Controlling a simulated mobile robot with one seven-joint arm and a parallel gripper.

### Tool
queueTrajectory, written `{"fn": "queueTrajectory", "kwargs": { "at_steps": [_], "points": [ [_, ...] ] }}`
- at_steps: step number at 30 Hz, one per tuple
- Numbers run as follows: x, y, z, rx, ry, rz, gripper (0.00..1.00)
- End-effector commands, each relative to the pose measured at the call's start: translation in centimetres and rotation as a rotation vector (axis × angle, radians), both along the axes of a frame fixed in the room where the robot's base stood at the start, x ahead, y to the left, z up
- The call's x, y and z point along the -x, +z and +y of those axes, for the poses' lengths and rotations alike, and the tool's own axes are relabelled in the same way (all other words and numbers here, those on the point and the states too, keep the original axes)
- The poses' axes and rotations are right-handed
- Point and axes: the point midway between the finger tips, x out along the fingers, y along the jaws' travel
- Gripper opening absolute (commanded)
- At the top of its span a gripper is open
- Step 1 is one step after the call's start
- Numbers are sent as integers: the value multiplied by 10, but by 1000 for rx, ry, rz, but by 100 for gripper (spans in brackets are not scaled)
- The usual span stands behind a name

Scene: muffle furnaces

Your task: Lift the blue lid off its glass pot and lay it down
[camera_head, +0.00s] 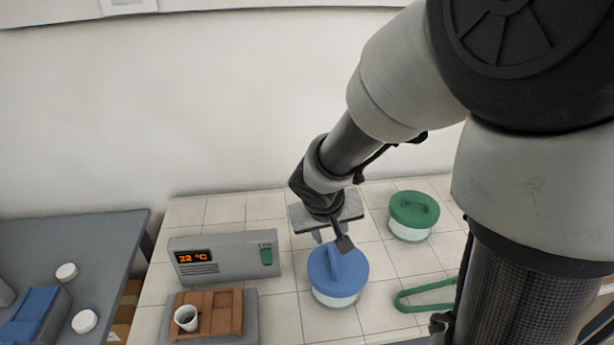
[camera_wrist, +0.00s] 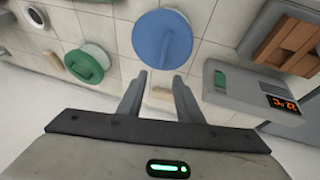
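The blue lid (camera_head: 337,268), a round disc with a raised bar handle, sits on its glass pot (camera_head: 336,298) on the tiled bench. My gripper (camera_head: 332,240) is at the back edge of the lid in the head view. In the wrist view my gripper (camera_wrist: 161,77) has its two fingers apart, with nothing held between them. The lid's handle is not between the fingers. Whether a finger touches the lid cannot be told.
A green-lidded pot (camera_head: 413,214) stands at the back right, with a green loop (camera_head: 428,294) in front of it. A controller box (camera_head: 224,259) reading 22 °C and a brown brick block (camera_head: 222,315) with a white crucible (camera_head: 186,317) are left. Bare tiles lie between.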

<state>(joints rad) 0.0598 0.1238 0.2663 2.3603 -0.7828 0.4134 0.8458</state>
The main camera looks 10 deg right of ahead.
Motion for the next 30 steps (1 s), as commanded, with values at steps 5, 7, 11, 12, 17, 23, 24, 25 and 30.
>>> {"fn": "queueTrajectory", "kwargs": {
  "at_steps": [5, 7, 11, 12, 17, 23, 24, 25, 30],
  "points": [
    [-15, -42, -7, -1, 1, 4, 32],
    [-20, -54, -9, -1, 1, 3, 32],
    [-27, -68, -12, -1, 1, 2, 32],
    [-28, -71, -13, 0, 2, 1, 32],
    [-31, -79, -14, 0, 1, 1, 32],
    [-37, -110, -12, 0, 2, 3, 32],
    [-39, -114, -14, 1, 1, 3, 32],
    [-41, -117, -14, -1, 0, 3, 32],
    [-45, -124, -16, 0, 0, 0, 32]
  ]
}}
